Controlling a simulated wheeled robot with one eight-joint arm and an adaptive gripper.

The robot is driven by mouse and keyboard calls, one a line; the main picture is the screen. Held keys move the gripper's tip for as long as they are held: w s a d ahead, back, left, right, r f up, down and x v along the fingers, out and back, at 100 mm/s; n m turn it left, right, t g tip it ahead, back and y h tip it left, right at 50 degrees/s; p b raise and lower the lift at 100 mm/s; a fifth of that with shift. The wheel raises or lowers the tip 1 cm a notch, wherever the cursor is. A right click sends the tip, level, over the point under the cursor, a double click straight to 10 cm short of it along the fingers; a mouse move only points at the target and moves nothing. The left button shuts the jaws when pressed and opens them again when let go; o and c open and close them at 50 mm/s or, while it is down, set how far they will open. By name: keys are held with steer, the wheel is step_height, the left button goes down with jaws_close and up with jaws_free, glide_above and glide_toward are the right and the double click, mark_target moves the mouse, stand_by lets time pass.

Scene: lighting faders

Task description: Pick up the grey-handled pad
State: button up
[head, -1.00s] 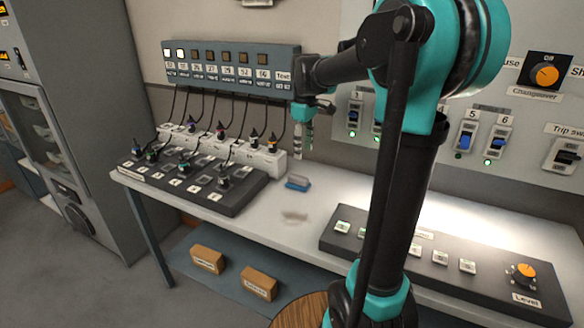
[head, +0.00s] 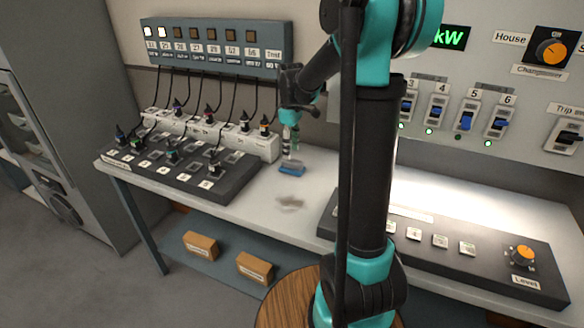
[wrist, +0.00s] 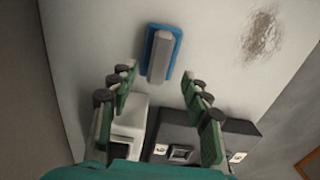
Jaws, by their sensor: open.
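The pad (head: 291,169) lies flat on the white table, to the right of the dark socket panel; it has a blue base and a grey bar handle on top. In the wrist view the pad (wrist: 161,54) sits just beyond my fingertips, a little left of the middle between them. My gripper (wrist: 159,80) is open and empty, with a green-padded finger on each side. In the head view my gripper (head: 291,146) hangs fingers down just above the pad; I cannot tell the exact gap.
A dark panel with plugs (head: 185,165) and a white socket strip (head: 215,134) stand left of the pad. A smudge (head: 290,203) marks the table in front of it. A dark fader console (head: 440,245) is at the right. The table (head: 262,205) around the pad is clear.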

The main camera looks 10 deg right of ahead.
mark_target(292, 160)
steer(key=shift+d+f, duration=0.15)
steer(key=shift+f, duration=2.65)
jaws_close()
